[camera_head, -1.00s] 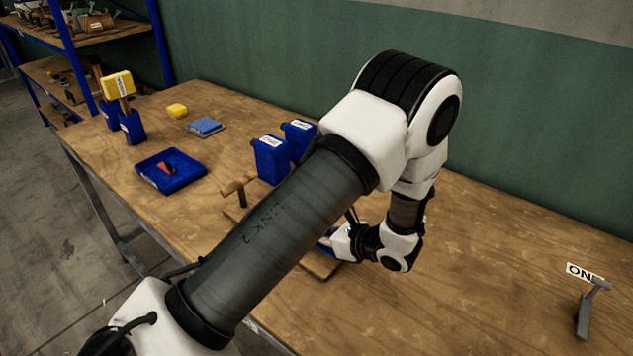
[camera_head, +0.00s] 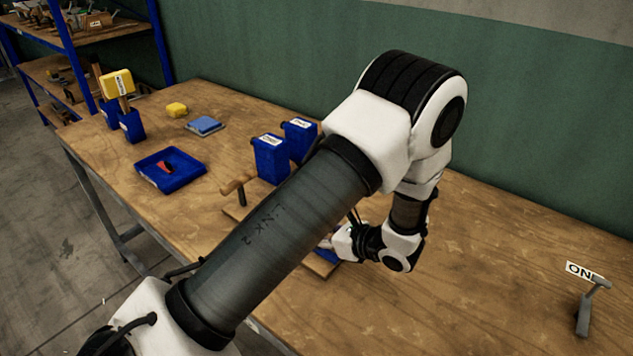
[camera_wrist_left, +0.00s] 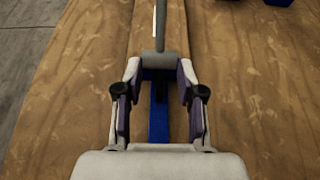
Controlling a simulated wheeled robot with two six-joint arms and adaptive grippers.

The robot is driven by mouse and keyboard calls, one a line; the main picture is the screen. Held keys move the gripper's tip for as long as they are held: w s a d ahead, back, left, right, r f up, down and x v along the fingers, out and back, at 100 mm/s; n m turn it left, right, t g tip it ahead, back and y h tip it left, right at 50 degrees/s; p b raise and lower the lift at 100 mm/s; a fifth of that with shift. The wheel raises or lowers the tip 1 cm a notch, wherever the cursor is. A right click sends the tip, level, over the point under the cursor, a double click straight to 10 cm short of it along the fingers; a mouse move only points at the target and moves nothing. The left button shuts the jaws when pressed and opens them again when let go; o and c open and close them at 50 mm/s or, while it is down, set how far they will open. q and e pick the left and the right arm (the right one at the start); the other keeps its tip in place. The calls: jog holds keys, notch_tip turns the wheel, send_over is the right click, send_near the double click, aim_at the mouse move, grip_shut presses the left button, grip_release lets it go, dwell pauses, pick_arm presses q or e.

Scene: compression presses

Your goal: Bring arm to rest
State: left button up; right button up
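My left arm crosses the head view from the lower left. Its wrist bends down toward the table, and the gripper fingers there are mostly hidden by the arm. In the left wrist view my left gripper (camera_wrist_left: 158,88) is open, with its two fingers apart. A blue base with a dark slot (camera_wrist_left: 158,115) shows between and beneath the fingers. A grey cylinder with a grey shaft (camera_wrist_left: 162,58) lies just beyond the fingertips. I cannot tell whether either finger touches these parts. My right gripper is in neither view.
The wooden table (camera_head: 480,270) holds a blue tray (camera_head: 170,185) with a red item, blue containers (camera_head: 270,158), a wooden handle (camera_head: 236,186), yellow block (camera_head: 176,109) and blue pad (camera_head: 205,126). A grey lever (camera_head: 588,310) stands at right by an "ON" label. The table's right middle is clear.

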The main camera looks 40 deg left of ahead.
pick_arm(q)
jog(key=v, duration=0.7)
